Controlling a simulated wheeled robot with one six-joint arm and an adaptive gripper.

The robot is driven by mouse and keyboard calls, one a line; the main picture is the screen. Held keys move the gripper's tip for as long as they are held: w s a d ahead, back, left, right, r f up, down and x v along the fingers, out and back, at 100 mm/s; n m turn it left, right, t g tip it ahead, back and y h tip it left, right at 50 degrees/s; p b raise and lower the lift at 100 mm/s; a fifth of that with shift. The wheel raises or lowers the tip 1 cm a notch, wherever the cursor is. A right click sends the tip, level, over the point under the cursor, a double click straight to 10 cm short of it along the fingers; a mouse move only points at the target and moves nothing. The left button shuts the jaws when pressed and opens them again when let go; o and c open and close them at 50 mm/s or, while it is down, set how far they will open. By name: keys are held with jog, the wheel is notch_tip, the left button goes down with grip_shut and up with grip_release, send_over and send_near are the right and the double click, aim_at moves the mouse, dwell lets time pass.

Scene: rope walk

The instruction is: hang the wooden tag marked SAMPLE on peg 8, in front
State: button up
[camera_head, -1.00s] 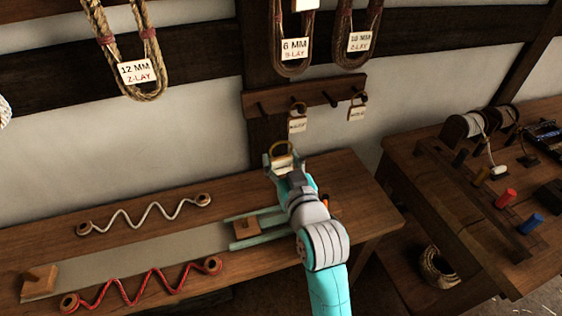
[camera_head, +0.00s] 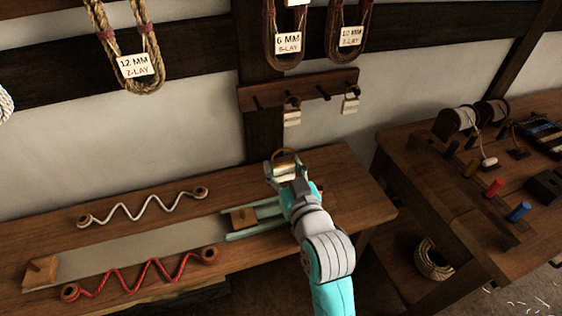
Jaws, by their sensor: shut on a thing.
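My gripper (camera_head: 282,177) is shut on a small pale wooden tag (camera_head: 284,168) with a loop of cord standing up above it. The tag is held over the back of the bench, below the peg rail and apart from it. I cannot read its marking. The dark peg rail (camera_head: 310,88) is on the post and wall above. One tag (camera_head: 292,114) hangs from a middle peg and another tag (camera_head: 350,104) from the right end peg. The left peg (camera_head: 257,102) and the peg (camera_head: 325,95) between the tags look bare. No peg numbers are legible.
Labelled rope coils (camera_head: 137,65) hang above the rail. A white zigzag cord (camera_head: 143,208) and a red one (camera_head: 140,278) lie on the bench (camera_head: 345,185). A second table (camera_head: 430,185) with spools stands at right. The wall below the rail is clear.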

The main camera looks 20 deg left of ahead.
jog(key=v, duration=0.7)
jog(key=shift+s+f, duration=0.2)
jog(key=shift+s, duration=0.05)
dwell(0.3)
jog(key=shift+d, duration=0.1)
dwell(1.1)
